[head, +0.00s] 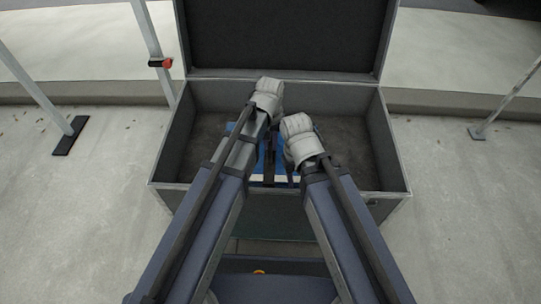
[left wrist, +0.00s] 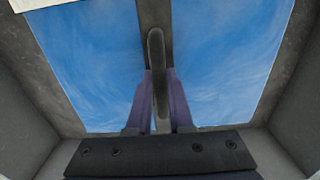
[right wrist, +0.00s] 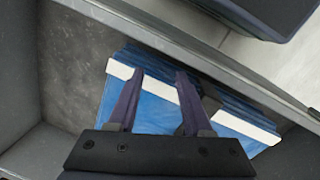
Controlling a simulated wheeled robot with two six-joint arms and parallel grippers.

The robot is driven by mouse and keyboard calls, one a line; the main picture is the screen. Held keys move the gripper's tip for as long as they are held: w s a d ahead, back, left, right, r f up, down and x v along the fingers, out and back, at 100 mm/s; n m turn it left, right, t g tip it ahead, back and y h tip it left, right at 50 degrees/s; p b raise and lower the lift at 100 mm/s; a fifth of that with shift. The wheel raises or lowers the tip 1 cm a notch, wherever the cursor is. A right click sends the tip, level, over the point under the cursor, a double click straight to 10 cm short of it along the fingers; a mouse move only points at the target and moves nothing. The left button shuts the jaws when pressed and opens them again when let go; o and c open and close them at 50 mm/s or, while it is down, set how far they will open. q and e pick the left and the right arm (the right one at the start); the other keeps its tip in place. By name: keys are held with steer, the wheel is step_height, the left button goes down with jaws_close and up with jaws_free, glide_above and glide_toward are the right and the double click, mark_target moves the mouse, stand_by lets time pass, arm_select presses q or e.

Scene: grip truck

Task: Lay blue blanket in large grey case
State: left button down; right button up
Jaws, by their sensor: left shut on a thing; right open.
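The large grey case (head: 388,150) stands open with its lid raised at the back. The blue blanket (head: 283,161) is folded, with a white band, and lies within the case's walls near the front, partly hidden by my arms. In the left wrist view, my left gripper (left wrist: 160,76) is shut on the dark strap handle across the blue blanket (left wrist: 225,60). My right gripper (right wrist: 159,76) is open above one end of the blanket (right wrist: 150,108), with its fingers apart and nothing between them. I cannot tell whether the blanket rests fully on the case floor.
The case's dark floor (head: 345,135) is bare to the right and behind. Its front wall (right wrist: 190,55) runs close beside the blanket. Metal stand legs (head: 150,50) stand on the concrete at left, and another (head: 505,100) at right.

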arm_select(q)
step_height(320, 180, down, 4)
steer(key=b, duration=0.3)
steer(key=shift+r, duration=0.15)
steer(key=shift+b, duration=0.3)
steer(key=shift+f, duration=0.2)
steer(key=c, duration=0.8)
jaws_free()
steer(key=shift+r, duration=0.1)
